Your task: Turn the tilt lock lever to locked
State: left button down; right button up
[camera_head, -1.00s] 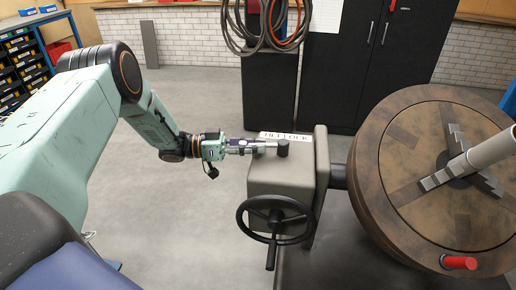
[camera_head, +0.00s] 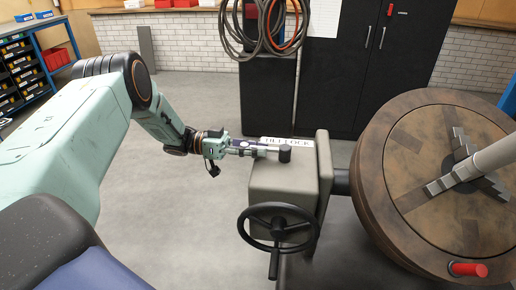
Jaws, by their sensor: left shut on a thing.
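The tilt lock lever shows as a dark knob (camera_head: 285,153) on top of a grey-beige gearbox housing (camera_head: 283,187). A white label (camera_head: 287,142) behind it is partly covered and ends in "LOCK". My left gripper (camera_head: 262,151) reaches in from the left just above the housing top, its fingers pointing right. It is shut on the lever, beside the knob; the fingers hide most of the lever's arm. I cannot read the lever's position against the label. My right gripper is not in view.
A black handwheel (camera_head: 278,228) sticks out from the housing's front. Black cabinets (camera_head: 345,70) and hanging cables (camera_head: 265,30) are behind. The floor at left is clear.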

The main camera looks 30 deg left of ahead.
pick_arm(q)
jog(key=shift+w+a+r, duration=0.1)
jog(key=shift+a+r, duration=0.05)
jog(key=shift+r, duration=0.05)
jog(key=c, duration=1.6)
grip_release()
jog(key=shift+o, duration=1.2)
jog(key=shift+f, duration=0.1)
jog(key=v, duration=1.2)
jog(key=shift+a, duration=0.1)
